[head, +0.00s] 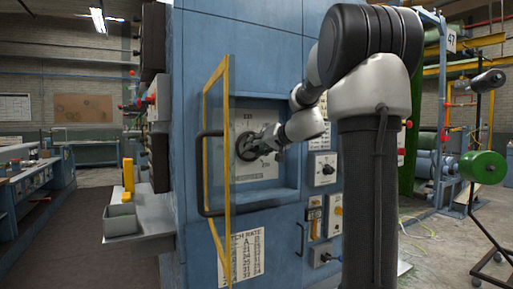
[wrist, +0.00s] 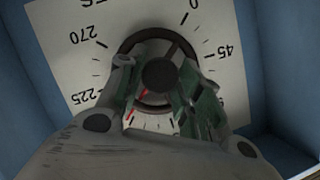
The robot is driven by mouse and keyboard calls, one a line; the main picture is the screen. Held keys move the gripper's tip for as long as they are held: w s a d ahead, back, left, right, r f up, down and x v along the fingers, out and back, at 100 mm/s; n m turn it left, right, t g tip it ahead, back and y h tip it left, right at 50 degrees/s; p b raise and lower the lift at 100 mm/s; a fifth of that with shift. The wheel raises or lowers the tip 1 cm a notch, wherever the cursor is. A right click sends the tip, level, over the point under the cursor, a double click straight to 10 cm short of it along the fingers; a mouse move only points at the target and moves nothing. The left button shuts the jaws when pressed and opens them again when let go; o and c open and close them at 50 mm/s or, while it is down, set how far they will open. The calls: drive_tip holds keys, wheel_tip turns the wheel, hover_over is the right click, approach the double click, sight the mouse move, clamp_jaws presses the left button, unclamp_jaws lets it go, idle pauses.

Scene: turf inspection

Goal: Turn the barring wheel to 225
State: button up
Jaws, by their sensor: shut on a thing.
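The barring wheel (head: 245,148) is a dark round wheel on a white dial plate (head: 240,173), recessed in the blue machine front. In the wrist view the wheel's dark rim and hub (wrist: 160,73) are in front of the plate, which is marked 0, 45, 225 and 270 around it. My gripper (wrist: 160,100) is shut on the wheel, its fingers at either side of the hub. A red mark shows beside the hub between the fingers, towards the lower left. In the head view my gripper (head: 262,138) is at the wheel.
A yellow-framed clear door (head: 229,155) stands open just left of the dial, with a dark handle. Below right of the recess are a small knob panel (head: 323,169) and switches (head: 325,215). A grey shelf with a yellow item (head: 128,174) juts out at the left.

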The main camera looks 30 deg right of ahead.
drive_tip(key=m+y, duration=0.1)
drive_tip(key=m, duration=0.2)
drive_tip(key=shift+d+f+t+y, duration=0.2)
drive_tip(key=shift+t+y, duration=0.2)
drive_tip(key=shift+m+t+y, duration=0.4)
drive_tip(key=shift+m, duration=0.9)
drive_tip(key=o, duration=1)
drive_tip(key=shift+o, duration=0.2)
drive_tip(key=v, duration=1.2)
drive_tip(key=shift+f, duration=0.15)
